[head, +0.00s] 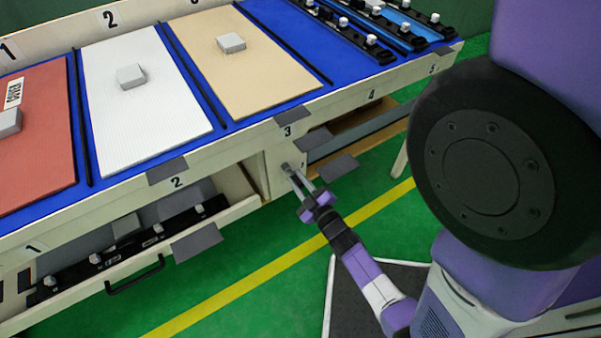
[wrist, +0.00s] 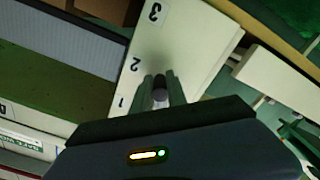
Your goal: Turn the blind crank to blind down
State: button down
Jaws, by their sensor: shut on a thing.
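My gripper (head: 292,172) reaches the pale front of the workbench, just below the number 3. In the wrist view its two fingers (wrist: 160,92) are closed around a small dark round-ended piece (wrist: 159,80). This piece stands out from a white panel (wrist: 185,45) marked 1, 2 and 3. It may be the blind crank's handle, but most of it is hidden between the fingers and I cannot tell its full shape or its turn angle. I cannot make out a blind for certain.
The workbench carries red, white (head: 145,90) and tan (head: 235,62) panels with grey blocks. An open drawer (head: 130,255) with a black handle juts out at lower left. Grey flaps (head: 337,168) stick out along the front edge.

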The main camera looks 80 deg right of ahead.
jog(key=shift+w+a+m+p, duration=0.2)
jog(key=shift+w+m+p, duration=0.1)
jog(key=shift+m+p, duration=0.4)
jog(key=shift+w+a+m+p, duration=0.15)
jog(key=shift+w+m+p, duration=0.1)
jog(key=shift+m+p, duration=0.4)
jog(key=c, duration=1.3)
grip_release()
jog(key=shift+f, duration=0.1)
jog(key=v, duration=0.8)
jog(key=shift+p, duration=0.4)
